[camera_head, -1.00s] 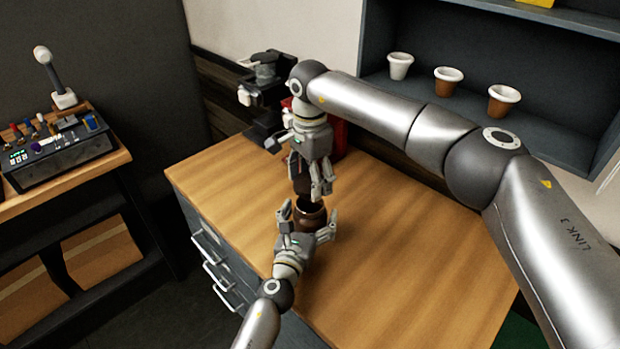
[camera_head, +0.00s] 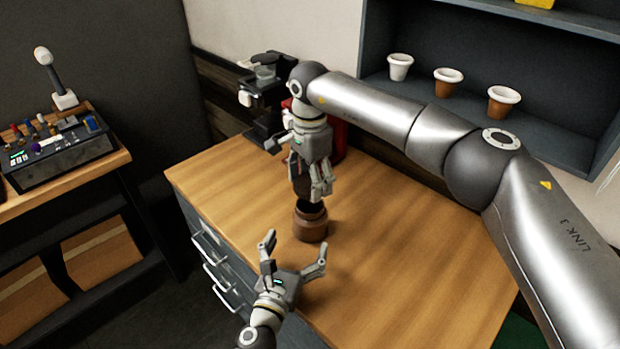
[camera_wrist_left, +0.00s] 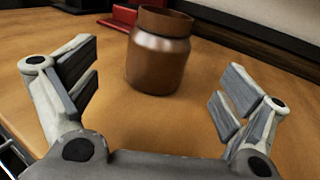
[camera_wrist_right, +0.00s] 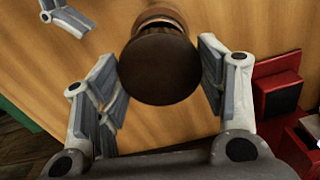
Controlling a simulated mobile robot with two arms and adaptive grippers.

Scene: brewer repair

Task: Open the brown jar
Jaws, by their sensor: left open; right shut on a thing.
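The brown jar (camera_head: 311,224) stands upright on the wooden counter. Its glossy body and neck fill the upper middle of the left wrist view (camera_wrist_left: 158,60), with no lid seen on the neck there. My right gripper (camera_head: 322,188) is above the jar, shut on a dark brown round lid (camera_wrist_right: 160,68). The lid looks lifted off the jar, but in the head view the gripper partly hides it and the gap is hard to judge. My left gripper (camera_head: 295,246) is open and empty, on the near side of the jar and not touching it.
A black brewer (camera_head: 265,95) and a red object (camera_head: 338,138) stand at the counter's back. Cups (camera_head: 448,80) sit on the wall shelf. A control box (camera_head: 60,150) is on the left bench. The counter's right side (camera_head: 420,240) is clear.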

